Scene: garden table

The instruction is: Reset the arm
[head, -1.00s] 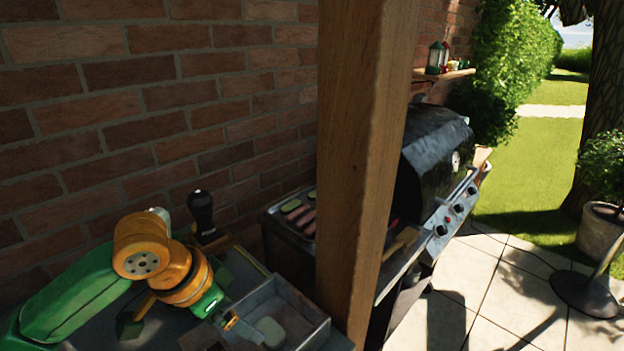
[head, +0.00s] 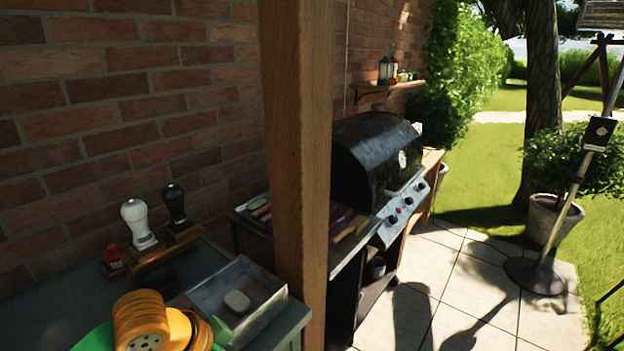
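My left arm (head: 150,325) shows at the bottom left in the head view, with its orange and green links low in front of the counter. Its gripper fingers are hidden or cut off, so I cannot see whether they are open or shut. My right arm and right gripper are not in view.
A wooden post (head: 296,170) stands in front of me. A grill (head: 375,160) stands behind the post. Paving (head: 470,265) lies open at right.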

